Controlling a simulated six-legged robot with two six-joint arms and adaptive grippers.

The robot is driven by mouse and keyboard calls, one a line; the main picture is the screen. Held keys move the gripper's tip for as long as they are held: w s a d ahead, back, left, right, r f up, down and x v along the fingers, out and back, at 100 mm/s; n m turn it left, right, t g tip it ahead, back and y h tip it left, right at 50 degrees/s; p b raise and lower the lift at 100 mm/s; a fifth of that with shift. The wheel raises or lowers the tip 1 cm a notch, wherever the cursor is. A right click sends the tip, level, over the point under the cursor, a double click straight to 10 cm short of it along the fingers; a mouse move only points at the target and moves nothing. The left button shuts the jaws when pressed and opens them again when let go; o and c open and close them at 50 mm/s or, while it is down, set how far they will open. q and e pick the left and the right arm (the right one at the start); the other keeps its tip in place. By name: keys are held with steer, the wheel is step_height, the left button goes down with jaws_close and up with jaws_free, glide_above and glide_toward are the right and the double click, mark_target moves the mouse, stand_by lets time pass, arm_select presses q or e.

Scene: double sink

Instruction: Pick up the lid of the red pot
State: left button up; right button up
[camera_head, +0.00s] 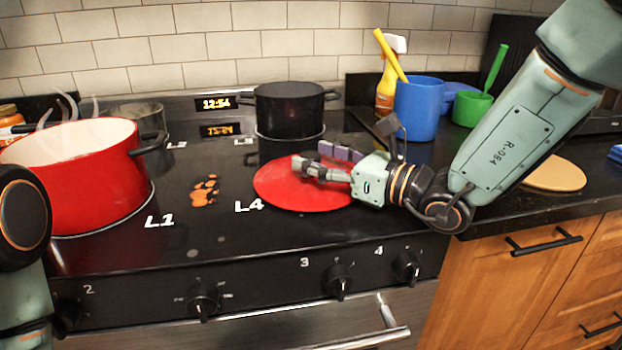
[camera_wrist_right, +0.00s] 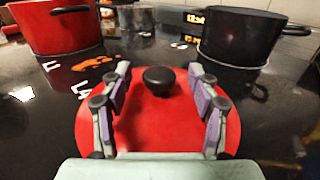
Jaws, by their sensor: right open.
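The red lid (camera_head: 290,187) lies flat on the black stovetop at the L4 mark. It also shows in the right wrist view (camera_wrist_right: 160,130), with its round black knob (camera_wrist_right: 158,80) standing up in the middle. My right gripper (camera_head: 322,162) is over the lid, open and empty. In the right wrist view its fingers (camera_wrist_right: 160,97) are on either side of the knob, which sits between and just beyond the fingertips. The red pot (camera_head: 85,190) stands uncovered at L1, on the left. Part of my left arm shows at the left edge, but its gripper is out of view.
A black pot (camera_head: 290,112) stands behind the lid, and a grey pot (camera_head: 138,116) is at the back left. A blue cup (camera_head: 419,108), a green cup (camera_head: 471,109) and a spray bottle (camera_head: 386,85) stand on the right counter. Stove knobs line the front.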

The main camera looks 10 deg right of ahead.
steer(key=shift+a, duration=0.15)
steer(key=shift+r, duration=0.1)
jaws_close()
stand_by(0.5)
